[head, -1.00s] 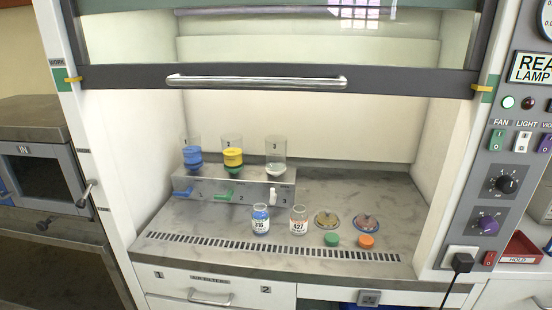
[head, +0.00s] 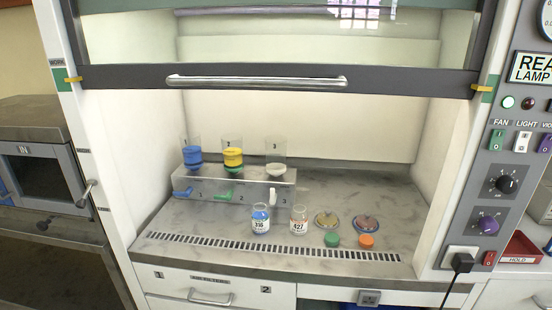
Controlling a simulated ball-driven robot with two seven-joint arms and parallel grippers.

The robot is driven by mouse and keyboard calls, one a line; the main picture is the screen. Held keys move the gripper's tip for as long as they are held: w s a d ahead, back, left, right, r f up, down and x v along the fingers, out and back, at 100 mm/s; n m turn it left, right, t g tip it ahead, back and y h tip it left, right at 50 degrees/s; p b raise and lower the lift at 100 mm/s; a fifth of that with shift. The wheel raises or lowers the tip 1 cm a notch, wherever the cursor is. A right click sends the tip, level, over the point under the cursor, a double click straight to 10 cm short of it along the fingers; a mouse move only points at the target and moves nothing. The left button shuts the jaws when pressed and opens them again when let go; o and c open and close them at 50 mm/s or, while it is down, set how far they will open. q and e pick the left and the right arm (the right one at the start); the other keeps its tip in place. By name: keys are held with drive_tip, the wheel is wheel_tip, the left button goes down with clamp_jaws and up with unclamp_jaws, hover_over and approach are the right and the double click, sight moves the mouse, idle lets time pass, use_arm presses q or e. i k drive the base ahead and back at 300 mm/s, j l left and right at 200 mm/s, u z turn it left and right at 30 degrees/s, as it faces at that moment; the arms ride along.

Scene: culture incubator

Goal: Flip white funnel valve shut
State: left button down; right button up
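The white funnel valve (head: 273,197) is a small white lever on the front of the metal manifold (head: 212,190), beside the number 3. It hangs pointing down. Above it stands funnel 3 (head: 276,174), a clear cup with a pale base. The blue valve (head: 184,192) at number 1 and the green valve (head: 225,197) at number 2 lie roughly sideways. Funnel 1 (head: 193,155) looks blue inside and funnel 2 (head: 232,157) yellow. Neither of my grippers shows in the head view.
The hood sash (head: 270,78) with its bar handle is raised above the work surface. In front of the manifold stand a blue bottle (head: 260,219) and a bottle marked 427 (head: 299,220). Two dishes (head: 326,220) and green and orange caps (head: 366,242) lie to their right. The surface at right is clear.

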sight(274, 196)
drive_tip(key=k+j+z, duration=0.1)
drive_tip(key=z, duration=0.35)
drive_tip(key=k+j+z, duration=0.1)
drive_tip(key=j+z, duration=0.3)
drive_tip(key=k+z, duration=0.15)
drive_tip(key=z, duration=0.3)
